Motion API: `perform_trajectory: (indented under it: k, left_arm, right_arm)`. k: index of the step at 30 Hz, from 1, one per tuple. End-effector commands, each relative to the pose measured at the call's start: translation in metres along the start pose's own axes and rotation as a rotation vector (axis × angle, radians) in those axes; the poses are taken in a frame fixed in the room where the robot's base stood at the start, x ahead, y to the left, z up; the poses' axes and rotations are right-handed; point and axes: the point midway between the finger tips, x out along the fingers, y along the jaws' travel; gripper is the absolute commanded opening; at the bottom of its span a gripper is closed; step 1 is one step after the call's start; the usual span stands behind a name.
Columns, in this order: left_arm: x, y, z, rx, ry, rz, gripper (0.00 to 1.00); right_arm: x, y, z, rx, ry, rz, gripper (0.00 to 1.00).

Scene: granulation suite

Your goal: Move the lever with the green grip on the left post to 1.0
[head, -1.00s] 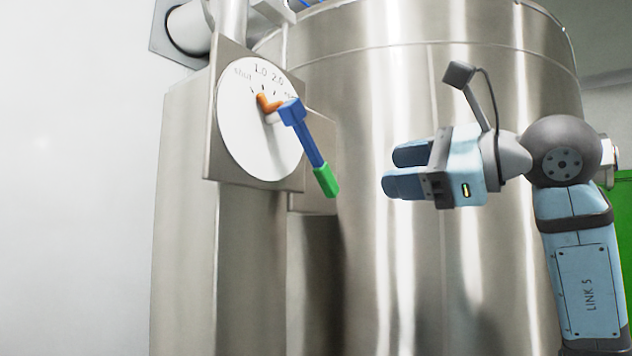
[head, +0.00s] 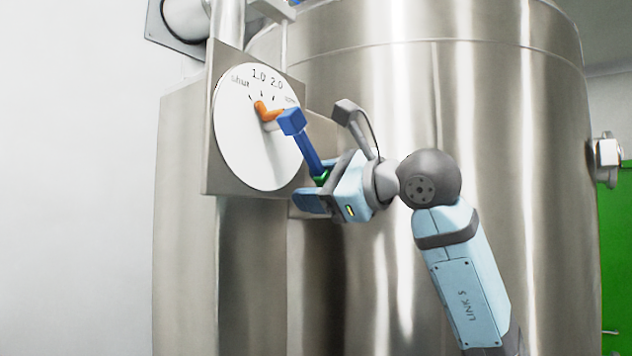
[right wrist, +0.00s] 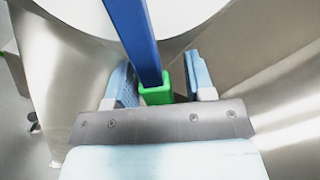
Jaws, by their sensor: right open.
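The lever (head: 307,152) has a blue arm and a green grip (head: 321,178). It slants down and right from the white dial (head: 240,150) on the left post. The dial reads shut, 1.0, 2.0 and a further, partly hidden mark. An orange pointer (head: 264,111) has its tip near the shut and 1.0 ticks; I cannot tell its exact reading. My right gripper (head: 313,184) is open at the grip. In the right wrist view the green grip (right wrist: 156,94) lies between the two open fingers (right wrist: 161,84), with gaps on both sides. My left gripper is not in view.
A large steel vessel (head: 440,120) stands close behind my right arm. The dial's square backing plate (head: 212,140) and the steel post (head: 185,270) are at the left. A green panel (head: 615,260) is at the far right. A bare wall (head: 70,180) fills the left.

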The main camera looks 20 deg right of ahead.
Motion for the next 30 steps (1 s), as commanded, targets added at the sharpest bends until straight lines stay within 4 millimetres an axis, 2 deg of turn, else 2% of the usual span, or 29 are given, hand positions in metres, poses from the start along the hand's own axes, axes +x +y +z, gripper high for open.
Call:
perform_trajectory:
  k: [5, 8, 12, 22, 30]
  left_arm:
    - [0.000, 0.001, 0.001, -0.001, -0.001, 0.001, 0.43]
    - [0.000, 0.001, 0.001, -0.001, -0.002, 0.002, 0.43]
    - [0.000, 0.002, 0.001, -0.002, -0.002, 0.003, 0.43]
    - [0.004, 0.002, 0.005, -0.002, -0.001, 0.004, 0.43]
    - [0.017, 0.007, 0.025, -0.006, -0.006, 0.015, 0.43]
  right_arm:
    - [0.000, 0.000, 0.000, 0.000, 0.000, 0.000, 0.49]
    - [0.000, 0.000, 0.000, 0.000, 0.000, 0.000, 0.31]
    - [0.000, 0.000, 0.000, 0.000, 0.000, 0.000, 0.00]
    - [-0.001, 0.005, -0.001, 0.030, -0.001, 0.000, 0.00]
    - [-0.001, 0.021, -0.003, 0.177, -0.003, -0.001, 0.00]
